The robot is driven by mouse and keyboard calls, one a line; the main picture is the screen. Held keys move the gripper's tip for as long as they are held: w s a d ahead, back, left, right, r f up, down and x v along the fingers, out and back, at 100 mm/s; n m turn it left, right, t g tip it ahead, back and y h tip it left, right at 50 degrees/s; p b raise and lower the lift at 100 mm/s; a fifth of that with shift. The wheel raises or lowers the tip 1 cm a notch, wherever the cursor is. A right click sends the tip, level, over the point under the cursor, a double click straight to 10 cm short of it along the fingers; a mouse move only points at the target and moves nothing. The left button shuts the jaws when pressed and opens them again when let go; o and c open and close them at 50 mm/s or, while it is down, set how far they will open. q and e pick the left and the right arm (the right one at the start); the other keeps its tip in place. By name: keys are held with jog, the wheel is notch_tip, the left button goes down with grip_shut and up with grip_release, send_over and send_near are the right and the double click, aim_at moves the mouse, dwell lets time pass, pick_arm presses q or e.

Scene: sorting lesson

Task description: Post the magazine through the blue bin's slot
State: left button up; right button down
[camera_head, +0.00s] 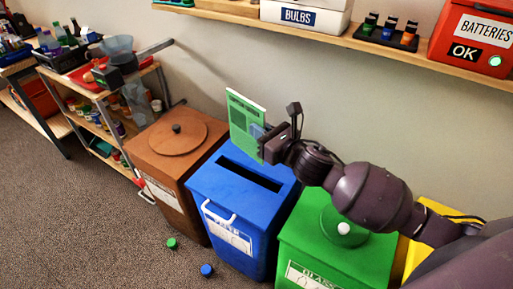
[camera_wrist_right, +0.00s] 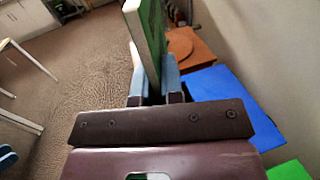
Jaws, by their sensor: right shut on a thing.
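The magazine (camera_head: 243,121) is a thin, stiff green sheet with a pale edge. It stands upright above the back left part of the blue bin (camera_head: 246,229). My right gripper (camera_head: 265,139) is shut on it. In the right wrist view the magazine (camera_wrist_right: 147,35) sticks out between the two light blue fingers (camera_wrist_right: 153,85). The blue bin has a dark slot (camera_head: 249,179) in its lid. The slot is lower than the magazine and nearer the camera, and the two are apart. The bin's lid also shows in the right wrist view (camera_wrist_right: 232,100). My left gripper is not in view.
A brown bin (camera_head: 172,153) with a round lid stands left of the blue one. A green bin (camera_head: 335,255) and a yellow bin stand right. A green cap (camera_head: 171,243) and a blue cap (camera_head: 207,270) lie on the floor. A shelf (camera_head: 345,40) runs along the wall above.

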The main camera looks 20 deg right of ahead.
pick_arm(q)
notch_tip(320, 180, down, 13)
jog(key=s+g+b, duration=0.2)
jog(key=b, duration=0.9)
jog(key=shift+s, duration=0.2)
pick_arm(e)
jog(key=w+d+f+n+g+y, duration=0.1)
jog(key=w+f, duration=0.3)
jog(key=f, duration=0.4)
jog(key=w+d+f+n+g+y, duration=0.1)
jog(key=w+d+f+n+y, duration=0.1)
jog(key=f, duration=0.7)
jog(key=shift+w+d+f+y, duration=0.2)
jog(key=shift+w+y, duration=0.3)
jog(key=shift+w, duration=0.55)
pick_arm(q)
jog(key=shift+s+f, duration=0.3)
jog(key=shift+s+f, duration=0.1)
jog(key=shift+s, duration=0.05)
pick_arm(e)
jog(key=shift+f, duration=0.15)
